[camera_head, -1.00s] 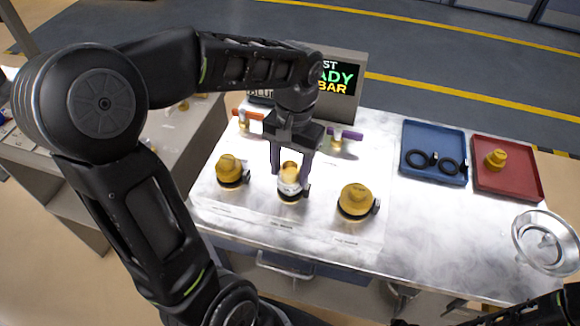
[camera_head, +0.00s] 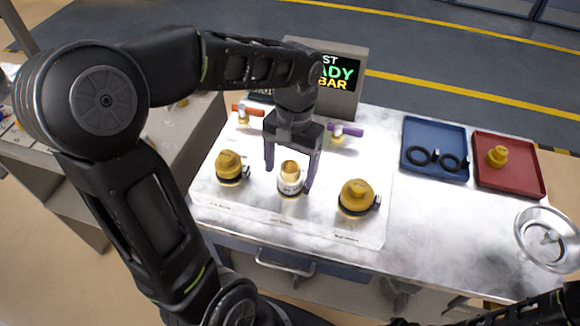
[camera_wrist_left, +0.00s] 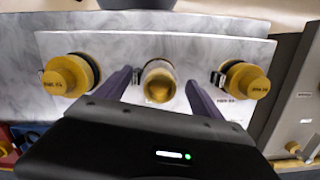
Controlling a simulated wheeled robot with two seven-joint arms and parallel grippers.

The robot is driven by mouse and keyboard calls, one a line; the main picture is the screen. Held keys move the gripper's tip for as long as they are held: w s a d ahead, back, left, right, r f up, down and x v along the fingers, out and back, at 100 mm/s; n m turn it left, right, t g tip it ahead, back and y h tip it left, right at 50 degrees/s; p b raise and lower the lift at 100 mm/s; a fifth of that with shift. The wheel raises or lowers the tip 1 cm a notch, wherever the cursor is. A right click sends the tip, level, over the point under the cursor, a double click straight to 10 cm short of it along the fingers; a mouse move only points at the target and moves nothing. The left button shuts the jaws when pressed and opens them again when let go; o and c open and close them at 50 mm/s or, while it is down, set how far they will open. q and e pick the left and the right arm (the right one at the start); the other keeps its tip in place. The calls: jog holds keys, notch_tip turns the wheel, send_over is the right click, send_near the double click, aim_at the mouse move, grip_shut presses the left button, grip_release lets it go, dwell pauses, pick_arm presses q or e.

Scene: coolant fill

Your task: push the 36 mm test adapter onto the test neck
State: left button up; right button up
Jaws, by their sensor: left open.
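Three pieces stand in a row on the white plate. The middle one, a pale metallic neck with a gold top (camera_head: 291,178), also shows in the left wrist view (camera_wrist_left: 159,82). I cannot tell whether its gold part is an adapter. My left gripper (camera_head: 290,176) is open above it, one finger on each side with visible gaps. Gold capped pieces with black clamps stand at left (camera_head: 228,165) and right (camera_head: 357,197); their labels are too small to read. My right gripper (camera_head: 456,304) is only partly visible at the bottom right edge.
A blue tray (camera_head: 436,172) holds two black rings. A red tray (camera_head: 512,184) holds a small gold fitting (camera_head: 497,156). Orange (camera_head: 246,111) and purple (camera_head: 346,130) handles and a screen (camera_head: 339,82) stand behind. A metal dish (camera_head: 546,238) lies at right. The bench centre-right is clear.

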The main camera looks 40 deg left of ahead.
aim_at(292, 164)
pick_arm(q)
jog(key=r, duration=0.5)
jog(key=w+r, duration=0.1)
jog(key=r, duration=0.1)
jog(key=shift+r, duration=0.4)
jog(key=shift+s, duration=0.1)
dwell(0.6)
